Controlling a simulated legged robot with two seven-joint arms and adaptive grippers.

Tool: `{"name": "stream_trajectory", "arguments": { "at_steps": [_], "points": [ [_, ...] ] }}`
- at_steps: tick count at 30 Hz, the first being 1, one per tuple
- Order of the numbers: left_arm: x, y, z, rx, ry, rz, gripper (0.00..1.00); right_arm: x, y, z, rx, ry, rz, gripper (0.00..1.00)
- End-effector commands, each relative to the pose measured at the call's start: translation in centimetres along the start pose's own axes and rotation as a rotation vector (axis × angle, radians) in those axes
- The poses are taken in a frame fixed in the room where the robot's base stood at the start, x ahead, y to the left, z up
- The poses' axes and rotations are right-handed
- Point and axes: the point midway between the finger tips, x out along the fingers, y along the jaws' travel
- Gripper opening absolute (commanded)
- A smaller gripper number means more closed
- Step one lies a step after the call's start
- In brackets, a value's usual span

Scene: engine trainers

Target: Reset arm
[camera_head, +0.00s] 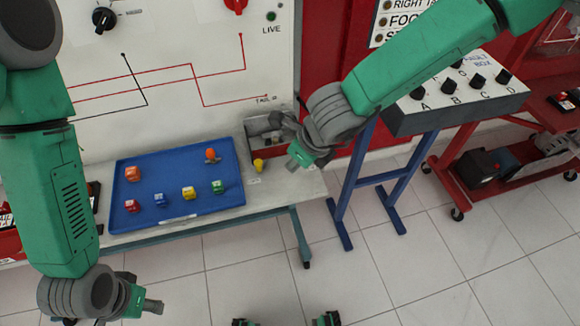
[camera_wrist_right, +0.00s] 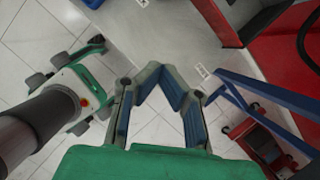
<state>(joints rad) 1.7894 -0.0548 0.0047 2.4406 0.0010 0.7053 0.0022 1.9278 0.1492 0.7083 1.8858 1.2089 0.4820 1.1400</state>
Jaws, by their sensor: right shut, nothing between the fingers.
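My right arm (camera_head: 410,65) comes in from the upper right of the head view. Its gripper (camera_head: 277,128) hangs above the right end of the bench, in front of a small grey bin. In the right wrist view its blue-padded fingers (camera_wrist_right: 165,76) meet near the tips with nothing between them. My left arm (camera_head: 60,200) hangs down at the left of the head view. Its gripper (camera_head: 148,303) is low over the floor, in front of the bench; its finger opening is too unclear to judge.
A blue tray (camera_head: 172,180) with several coloured blocks lies on the bench (camera_head: 310,186). A small yellow object (camera_head: 258,165) is right of the tray, close to my right gripper. A switch box (camera_head: 455,105) on a blue stand and a red cart (camera_head: 440,180) stand right. Front floor is mostly clear.

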Motion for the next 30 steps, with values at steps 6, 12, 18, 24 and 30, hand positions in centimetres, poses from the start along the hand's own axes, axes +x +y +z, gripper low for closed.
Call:
{"name": "stream_trajectory", "arguments": {
  "at_steps": [6,12,18,24,30],
  "points": [
    [-0.1,0.0,0.0,0.0,-0.001,0.0,0.38,-1.3,0.0,0.0,0.0,0.001,0.001,0.0],
    [-0.1,0.0,0.0,0.0,0.0,0.0,0.38,-1.3,0.0,0.0,0.0,0.0,0.001,0.0],
    [-0.1,0.0,0.0,0.0,-0.001,0.0,0.38,-1.3,0.0,0.0,0.0,0.0,0.001,0.0],
    [0.0,0.0,0.0,0.0,-0.001,0.0,0.38,-0.9,0.0,-0.8,-0.037,0.012,-0.005,0.0],
    [1.0,0.0,0.1,0.0,-0.001,0.0,0.38,2.4,-0.1,-9.9,-0.515,0.136,-0.036,0.0]
  ]
}}
